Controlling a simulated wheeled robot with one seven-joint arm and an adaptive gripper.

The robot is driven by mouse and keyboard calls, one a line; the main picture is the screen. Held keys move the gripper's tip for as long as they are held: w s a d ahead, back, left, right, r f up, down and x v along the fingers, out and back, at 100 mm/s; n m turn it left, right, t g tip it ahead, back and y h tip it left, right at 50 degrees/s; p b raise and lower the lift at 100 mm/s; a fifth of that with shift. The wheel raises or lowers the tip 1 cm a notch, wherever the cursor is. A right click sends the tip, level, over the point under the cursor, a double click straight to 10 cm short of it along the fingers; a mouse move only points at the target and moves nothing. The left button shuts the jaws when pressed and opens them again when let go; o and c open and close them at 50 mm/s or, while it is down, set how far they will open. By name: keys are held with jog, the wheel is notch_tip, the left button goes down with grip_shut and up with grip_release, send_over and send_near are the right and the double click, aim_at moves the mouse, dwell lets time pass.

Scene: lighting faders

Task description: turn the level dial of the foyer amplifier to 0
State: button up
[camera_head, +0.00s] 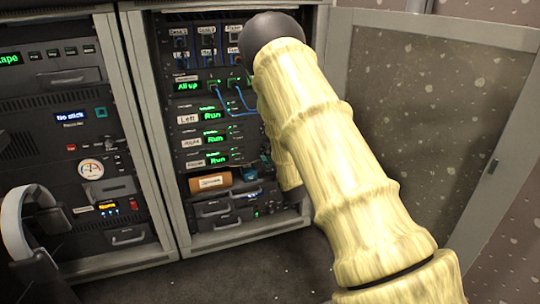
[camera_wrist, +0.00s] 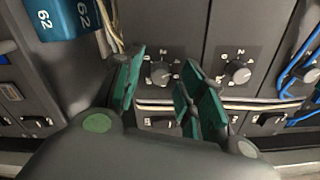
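In the wrist view, my gripper (camera_wrist: 162,92) is open, with green finger pads apart. A dark dial with a light pointer face (camera_wrist: 160,73) shows in the gap between the fingers, on a grey panel. Whether the pads touch it, and its exact setting, I cannot tell. A second dial (camera_wrist: 238,72) with printed figures around it sits to the right, clear of the fingers. In the head view, amplifier rows with green "Run" displays (camera_head: 216,158) fill the middle of the right rack. Which row is the foyer amplifier is too small to read surely. My arm hides my gripper there.
Pale cables (camera_wrist: 154,104) run across the panel below the dial; blue cables (camera_wrist: 300,65) hang at the right. A blue block marked 62 (camera_wrist: 63,17) is at upper left. In the head view, an orange-brown roll (camera_head: 210,182) and an open rack door (camera_head: 430,110) flank my arm.

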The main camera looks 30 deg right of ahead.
grip_shut()
jog(key=p, duration=0.3)
jog(key=shift+r+n, duration=0.25)
jog(key=shift+n, duration=0.15)
jog(key=shift+p, duration=0.5)
jog(key=shift+f+n+p, duration=0.15)
jog(key=shift+n+p, duration=3.85)
jog(key=shift+n, duration=1.2)
jog(key=shift+f+n+p, duration=0.15)
jog(key=shift+n+p, duration=3.85)
jog(key=shift+n, duration=1.2)
